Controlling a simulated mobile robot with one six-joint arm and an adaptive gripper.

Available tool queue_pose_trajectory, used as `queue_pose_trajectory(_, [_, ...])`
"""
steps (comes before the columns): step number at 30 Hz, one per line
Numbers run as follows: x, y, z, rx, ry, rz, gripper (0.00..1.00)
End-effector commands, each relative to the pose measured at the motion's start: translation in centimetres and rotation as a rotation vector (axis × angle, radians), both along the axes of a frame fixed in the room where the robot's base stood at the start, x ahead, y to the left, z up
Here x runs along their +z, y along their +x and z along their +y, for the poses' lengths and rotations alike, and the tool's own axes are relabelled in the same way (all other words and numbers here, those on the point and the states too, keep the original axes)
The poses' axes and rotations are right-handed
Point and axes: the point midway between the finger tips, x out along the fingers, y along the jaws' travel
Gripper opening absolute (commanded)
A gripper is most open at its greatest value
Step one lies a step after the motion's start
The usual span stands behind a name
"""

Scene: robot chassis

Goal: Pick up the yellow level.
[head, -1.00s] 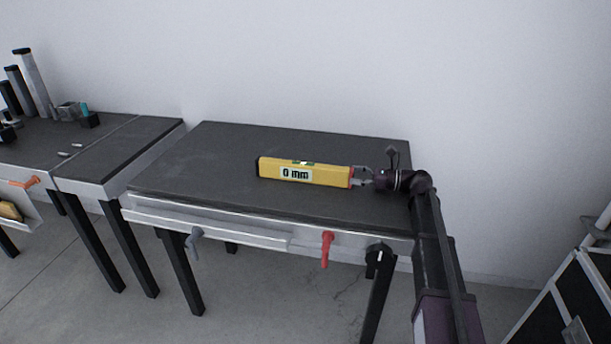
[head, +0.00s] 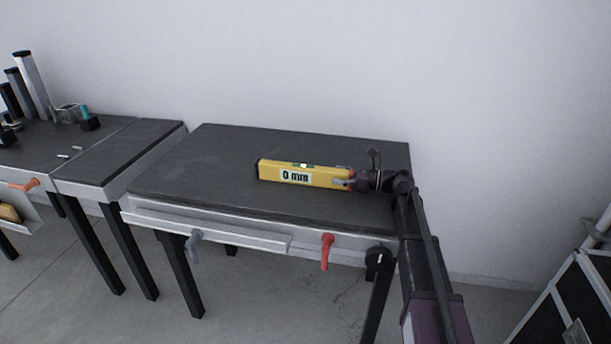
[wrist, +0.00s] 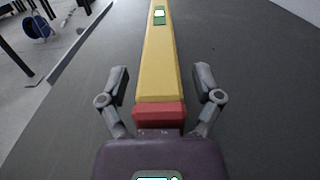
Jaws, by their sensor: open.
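The yellow level (head: 298,176) lies lengthwise on the dark top of the middle workbench (head: 190,170), with a "0 mm" label facing the head camera. Its red end cap faces my gripper. My gripper (head: 347,177) is at the right end of the level. In the wrist view the level (wrist: 160,65) runs straight away from the palm, and its red end (wrist: 159,115) is close to the palm. My gripper (wrist: 160,85) is open, with one finger on each side of the level and a visible gap on both sides.
The bench has a red handle (head: 327,250) and a grey handle (head: 193,245) at its front. A second bench (head: 100,155) with small parts and upright cylinders stands at the left. A white wall is behind. The bench top around the level is clear.

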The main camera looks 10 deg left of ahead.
Motion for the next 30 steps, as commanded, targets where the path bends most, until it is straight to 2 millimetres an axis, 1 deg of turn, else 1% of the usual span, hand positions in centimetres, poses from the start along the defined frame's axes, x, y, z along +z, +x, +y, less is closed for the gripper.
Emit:
queue_pose_trajectory(3, [0.0, 0.02, 0.43, 0.0, 0.0, 0.0, 0.83])
queue_pose_trajectory(18, [0.0, 0.01, 0.39, 0.0, 0.0, 0.0, 0.83])
queue_pose_trajectory(19, [0.0, 0.01, 0.38, 0.0, 0.0, 0.0, 0.77])
queue_pose_trajectory(20, [0.0, 0.01, 0.38, 0.0, 0.0, 0.0, 0.68])
queue_pose_trajectory(21, [0.0, 0.01, 0.38, 0.0, 0.0, 0.0, 0.56])
queue_pose_trajectory(23, [0.0, 0.01, 0.38, 0.0, 0.0, 0.0, 0.38])
queue_pose_trajectory(24, [0.0, 0.01, 0.37, -0.001, 0.0, 0.0, 0.26])
queue_pose_trajectory(27, [0.0, 0.02, 0.37, -0.001, 0.0, 0.0, 0.0])
queue_pose_trajectory(30, [0.05, 0.02, 0.36, -0.001, 0.002, 0.0, 0.0])
